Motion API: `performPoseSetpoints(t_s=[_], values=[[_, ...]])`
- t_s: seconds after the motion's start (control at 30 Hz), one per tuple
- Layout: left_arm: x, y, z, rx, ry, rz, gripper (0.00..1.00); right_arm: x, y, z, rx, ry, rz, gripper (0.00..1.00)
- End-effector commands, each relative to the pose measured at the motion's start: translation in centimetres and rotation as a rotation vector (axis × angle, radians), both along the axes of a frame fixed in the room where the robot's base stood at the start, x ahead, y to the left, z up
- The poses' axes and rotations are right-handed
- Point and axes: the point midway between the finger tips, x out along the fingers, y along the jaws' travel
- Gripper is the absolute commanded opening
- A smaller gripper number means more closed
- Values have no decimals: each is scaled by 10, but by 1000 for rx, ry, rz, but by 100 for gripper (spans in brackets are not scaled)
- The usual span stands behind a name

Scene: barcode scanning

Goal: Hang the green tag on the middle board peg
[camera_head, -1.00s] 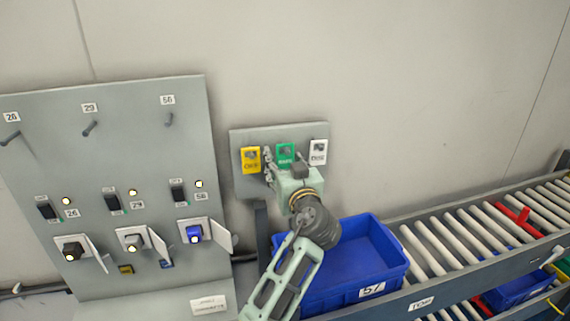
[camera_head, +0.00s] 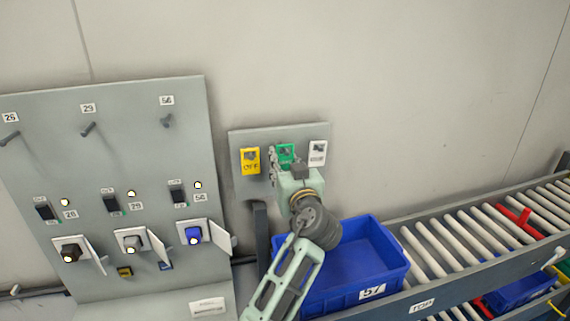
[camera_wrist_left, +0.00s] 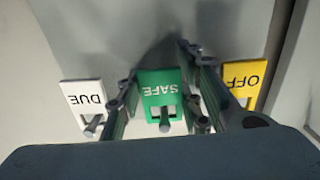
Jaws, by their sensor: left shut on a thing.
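The green SAFE tag (camera_head: 286,152) is at the middle of the small grey tag panel (camera_head: 318,134), still at its peg. My left gripper (camera_wrist_left: 160,100) is shut on it, with one finger on each side in the left wrist view, where the tag (camera_wrist_left: 162,82) faces the camera upside down. The large grey board (camera_head: 150,150) at the left has three bare pegs along its top; the middle board peg (camera_head: 89,128) is under the 29 label. My right gripper is not in view.
A yellow OFF tag (camera_head: 250,160) and a white DUE tag (camera_head: 317,154) hang close on either side. Small open covers (camera_head: 220,238) stick out low on the large board. A blue bin (camera_head: 375,245) and roller conveyor (camera_head: 460,230) lie below right.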

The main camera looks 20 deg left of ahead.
Motion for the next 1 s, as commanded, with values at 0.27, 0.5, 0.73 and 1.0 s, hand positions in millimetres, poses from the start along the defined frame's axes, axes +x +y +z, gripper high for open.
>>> performPoseSetpoints(t_s=[0.27,0.5,0.73,1.0], values=[[0,0,0,0,0,0,6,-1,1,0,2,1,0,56],[0,0,2,0,-1,0,6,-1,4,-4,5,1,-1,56],[0,0,4,0,0,0,6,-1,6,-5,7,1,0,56],[0,0,3,-1,-1,0,6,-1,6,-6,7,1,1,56]])
